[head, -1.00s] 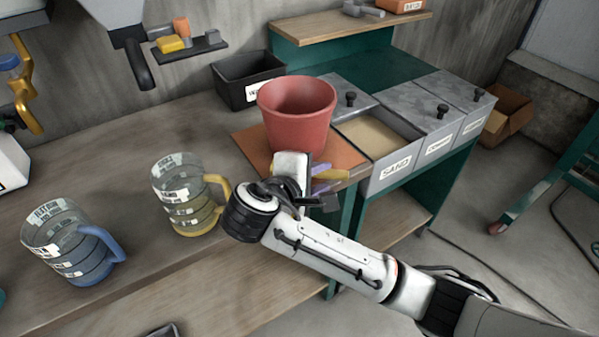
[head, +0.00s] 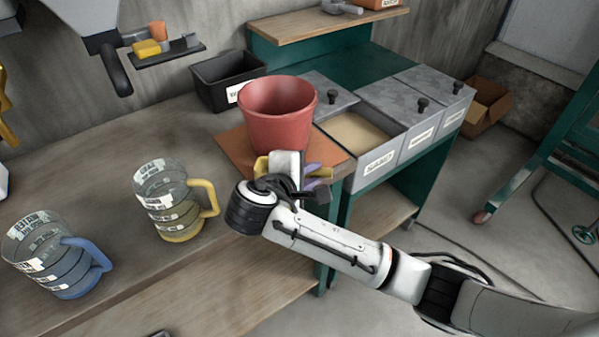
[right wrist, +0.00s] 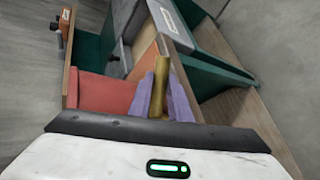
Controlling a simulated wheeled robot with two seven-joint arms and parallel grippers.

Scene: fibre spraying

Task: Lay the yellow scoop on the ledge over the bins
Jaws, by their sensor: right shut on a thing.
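The yellow scoop (right wrist: 161,80) is held between the two purple fingers of my right gripper (right wrist: 166,98) in the right wrist view. In the head view my right gripper (head: 300,172) is in front of the red pot, and small parts of the scoop (head: 262,168) show on both sides of the white wrist, which hides most of it. The wooden ledge (head: 325,25) stands behind and above the bins. The bins include an open one labelled SAND (head: 378,160). My left gripper is out of view.
A red pot (head: 277,113) stands on an orange mat (head: 232,146) close behind my right gripper. A black bin (head: 213,84) is left of the pot. Yellow (head: 170,210) and blue (head: 55,262) handled measuring jugs stand on the bench. Small grey items (head: 342,7) and an orange box lie on the ledge.

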